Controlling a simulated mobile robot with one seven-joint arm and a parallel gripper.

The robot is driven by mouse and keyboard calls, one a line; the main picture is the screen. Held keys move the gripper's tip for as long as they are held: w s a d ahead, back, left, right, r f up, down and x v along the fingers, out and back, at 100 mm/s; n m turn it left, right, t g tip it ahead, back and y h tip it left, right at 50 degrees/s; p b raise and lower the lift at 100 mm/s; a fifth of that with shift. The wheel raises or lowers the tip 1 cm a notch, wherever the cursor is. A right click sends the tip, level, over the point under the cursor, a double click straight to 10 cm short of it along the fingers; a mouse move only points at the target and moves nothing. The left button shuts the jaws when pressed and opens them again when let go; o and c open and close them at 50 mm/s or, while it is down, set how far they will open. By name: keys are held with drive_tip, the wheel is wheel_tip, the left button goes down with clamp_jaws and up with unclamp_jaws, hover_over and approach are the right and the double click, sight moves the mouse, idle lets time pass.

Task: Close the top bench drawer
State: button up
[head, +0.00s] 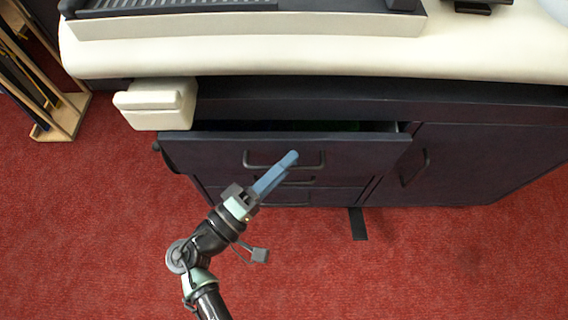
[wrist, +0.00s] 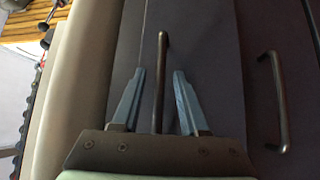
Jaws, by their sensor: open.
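The top bench drawer (head: 350,152) stands partly pulled out of the dark cabinet, with a narrow strip of its inside showing above the front. Its bar handle (head: 254,163) is on the drawer front, partly covered by my gripper in the head view. My gripper (head: 291,156) is at the drawer front, with its blue fingers reaching toward the handle. In the wrist view my gripper (wrist: 159,73) is open, and the dark handle bar (wrist: 161,60) runs between the two fingers. I cannot tell whether either finger touches it.
Lower drawers sit below, and a cupboard door (head: 480,160) is at the right. The cream worktop (head: 300,58) overhangs above. A cream block (head: 157,102) juts out near the drawer's left end. A wooden rack (head: 68,118) stands at far left. Red carpet (head: 430,260) is clear in front.

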clamp_jaws()
idle(0.5)
idle(0.8)
